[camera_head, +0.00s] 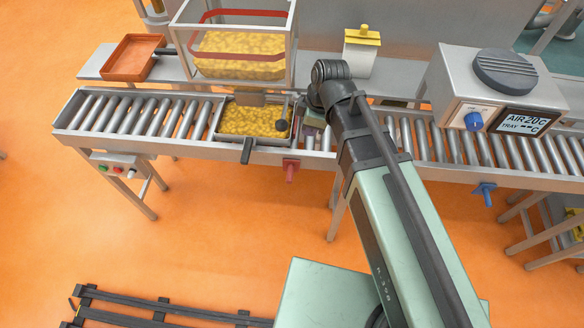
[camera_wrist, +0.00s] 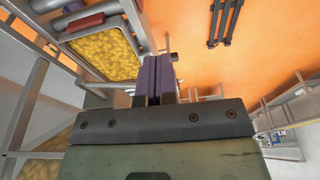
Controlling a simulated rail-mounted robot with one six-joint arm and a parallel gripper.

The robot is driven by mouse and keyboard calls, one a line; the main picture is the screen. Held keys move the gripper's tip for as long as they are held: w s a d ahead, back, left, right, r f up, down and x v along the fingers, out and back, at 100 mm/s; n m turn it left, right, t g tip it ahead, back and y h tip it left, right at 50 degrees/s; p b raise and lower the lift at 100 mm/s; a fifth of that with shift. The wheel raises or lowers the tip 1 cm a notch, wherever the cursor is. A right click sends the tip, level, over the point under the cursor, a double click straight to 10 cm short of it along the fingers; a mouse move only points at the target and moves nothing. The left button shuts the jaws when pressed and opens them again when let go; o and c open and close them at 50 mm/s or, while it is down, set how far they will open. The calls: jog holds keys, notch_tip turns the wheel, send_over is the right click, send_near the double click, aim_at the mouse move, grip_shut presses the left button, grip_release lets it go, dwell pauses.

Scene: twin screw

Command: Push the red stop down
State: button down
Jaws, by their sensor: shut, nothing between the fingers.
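The red stop (camera_head: 290,168) sticks out from the front rail of the roller conveyor, just right of the tray, with its handle hanging down. My gripper (camera_head: 313,118) is above the conveyor behind and slightly right of it, partly hidden by my arm. In the wrist view my gripper (camera_wrist: 159,68) shows two purple fingers pressed together and empty. A red bar (camera_wrist: 86,22) lies beside the tray at the upper left of that view; I cannot tell whether it belongs to the stop.
A metal tray of yellow pellets (camera_head: 252,121) sits on the rollers under a pellet-filled hopper (camera_head: 240,52). A blue stop (camera_head: 486,192) is farther right, below a box with an air/tray display (camera_head: 524,122). An orange-red tray (camera_head: 132,58) lies behind left.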

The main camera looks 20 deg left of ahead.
aim_at(290, 177)
dwell(0.3)
jog(key=a+f+b, duration=0.1)
jog(key=f+b, duration=0.7)
jog(key=a+f+b, duration=0.2)
jog(key=f+b, duration=0.5)
jog(key=a+f+b, duration=0.1)
jog(key=f+b, duration=0.7)
jog(key=shift+s+a+f+b, duration=0.3)
jog(key=shift+s+f, duration=0.05)
jog(key=shift+s, duration=0.05)
notch_tip(290, 177, down, 5)
jog(key=b, duration=0.4)
jog(key=shift+r+b, duration=0.2)
jog(key=shift+b, duration=0.15)
jog(key=shift+s+d, duration=0.1)
jog(key=shift+r, duration=0.1)
